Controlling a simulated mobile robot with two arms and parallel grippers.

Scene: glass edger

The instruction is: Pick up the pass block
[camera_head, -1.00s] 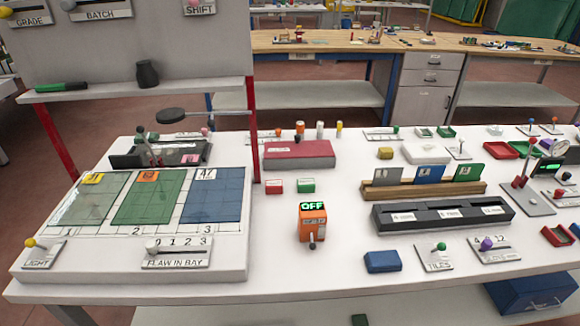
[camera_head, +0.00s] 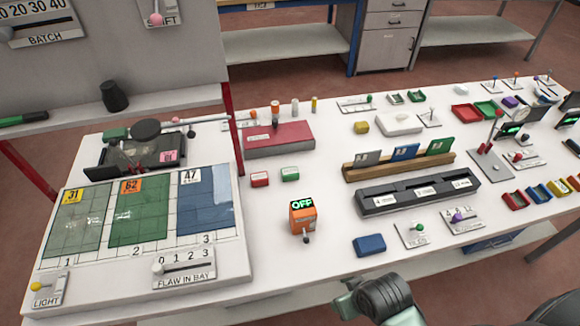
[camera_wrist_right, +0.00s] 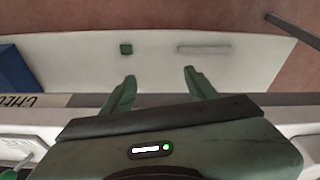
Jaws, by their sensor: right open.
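A small green block (camera_head: 290,174) and a small red block (camera_head: 260,179) stand side by side on the white table in the head view. Their markings are too small to read, so I cannot tell for sure which is the pass block. My left gripper is not in view.
An orange box reading OFF (camera_head: 303,215), a blue block (camera_head: 369,245) and a dark slotted tray (camera_head: 420,193) stand on the table. A tiled panel (camera_head: 200,262) fills the left. A blue box (camera_wrist_right: 14,74) stands left on the shelf. The table's front edge (camera_wrist_right: 230,99) crosses the wrist view.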

